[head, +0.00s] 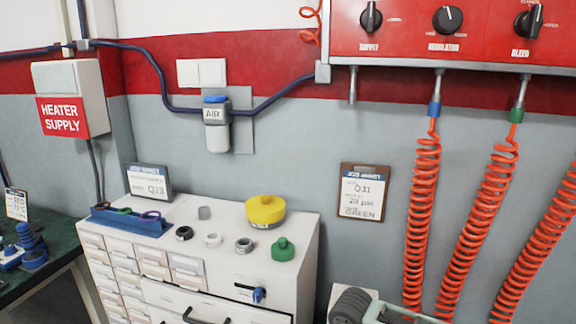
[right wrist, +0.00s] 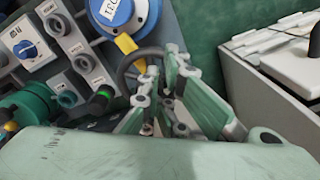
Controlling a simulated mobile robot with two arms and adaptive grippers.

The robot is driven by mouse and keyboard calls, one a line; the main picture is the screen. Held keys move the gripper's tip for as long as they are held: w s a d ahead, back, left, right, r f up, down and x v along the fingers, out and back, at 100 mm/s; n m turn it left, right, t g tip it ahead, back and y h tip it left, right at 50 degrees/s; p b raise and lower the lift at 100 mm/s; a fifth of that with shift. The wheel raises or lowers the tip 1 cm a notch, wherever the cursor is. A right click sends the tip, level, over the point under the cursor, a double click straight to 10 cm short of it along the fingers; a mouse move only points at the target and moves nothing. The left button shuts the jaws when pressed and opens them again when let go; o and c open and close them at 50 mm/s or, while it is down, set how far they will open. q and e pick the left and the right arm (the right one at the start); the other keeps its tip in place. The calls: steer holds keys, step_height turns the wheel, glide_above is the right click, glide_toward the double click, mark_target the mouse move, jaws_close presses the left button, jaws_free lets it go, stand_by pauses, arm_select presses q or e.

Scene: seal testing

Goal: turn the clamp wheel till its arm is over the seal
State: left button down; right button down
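No clamp arm or seal under it can be made out for certain. In the right wrist view my right gripper (right wrist: 160,85) has pale green fingers close to a dark curved rim (right wrist: 126,62), perhaps part of a wheel. I cannot tell whether they touch it or grip it. Behind the rim are a blue round labelled part (right wrist: 118,12) and a yellow piece (right wrist: 126,43). In the head view a dark grey ribbed roller-like part (head: 350,306) shows at the bottom edge, cut off; I cannot tell whether it belongs to the clamp. My left gripper is not in view.
A white drawer cabinet (head: 302,245) carries several rings, a yellow round part (head: 264,211), a green part (head: 283,249) and a blue tray (head: 130,222). Orange coiled hoses (head: 422,220) hang at the right. The right wrist view shows a knob panel (right wrist: 75,50) and a white box (right wrist: 245,75).

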steer(key=shift+w+d+r, duration=0.25)
steer(key=shift+w, duration=0.2)
steer(key=shift+a, duration=0.1)
steer(key=r, duration=0.2)
steer(key=r+p, duration=0.1)
steer(key=r, duration=0.2)
steer(key=shift+s+a+r+p, duration=0.3)
steer(key=shift+s+a, duration=0.05)
steer(key=shift+a, duration=0.05)
stand_by(0.4)
